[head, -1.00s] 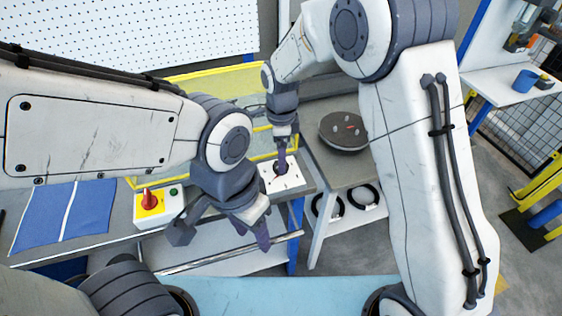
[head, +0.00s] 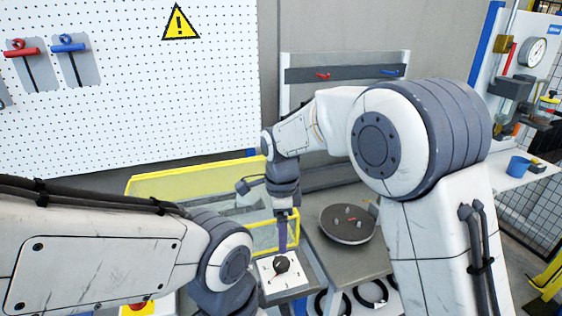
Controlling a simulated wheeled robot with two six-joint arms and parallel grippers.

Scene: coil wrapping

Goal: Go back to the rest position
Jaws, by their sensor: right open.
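My right gripper (head: 282,238) points straight down just above the black rotary knob (head: 281,264) on a white switch box (head: 268,287). It is open, but its fingers line up in this view, and I cannot tell if they touch the knob. My left arm comes in from the left; its wrist (head: 228,290) reaches the bottom edge, and its fingers are out of frame.
A dark round turntable (head: 348,223) with small pegs stands right of the switch box. A yellow-framed clear guard (head: 190,182) is behind the left arm. Black coils (head: 371,293) lie on a lower shelf. A pegboard (head: 130,95) stands behind.

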